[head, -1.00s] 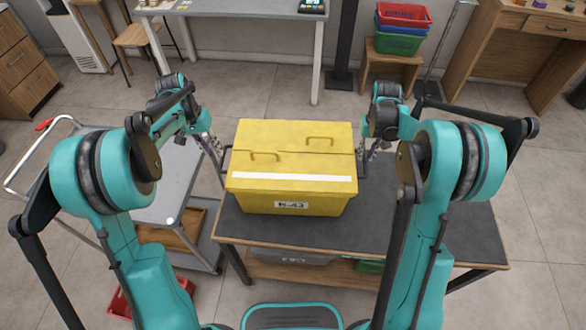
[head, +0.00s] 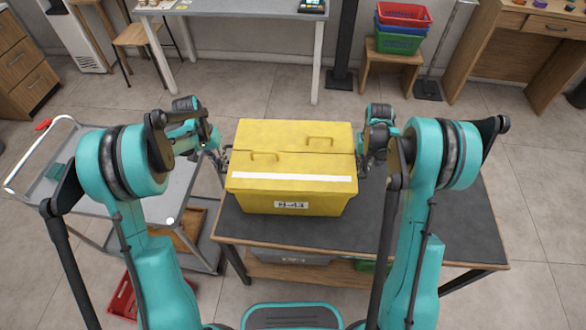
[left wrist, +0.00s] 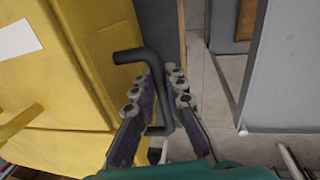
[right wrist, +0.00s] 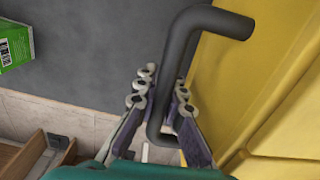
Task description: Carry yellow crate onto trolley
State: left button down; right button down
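The yellow crate (head: 290,150), with a white stripe and a label, rests on the dark-topped table (head: 430,222). The inner finger contact is partly hidden.
A red basket (head: 124,300) lies on the floor near the trolley. Stacked baskets (head: 402,28) sit on a stool at the back. Open floor lies behind the table.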

aim_at(364, 159)
pick_arm(q)
jog(key=shift+r, duration=0.1)
pick_arm(e)
jog(key=shift+r, duration=0.1)
dwell(0.4)
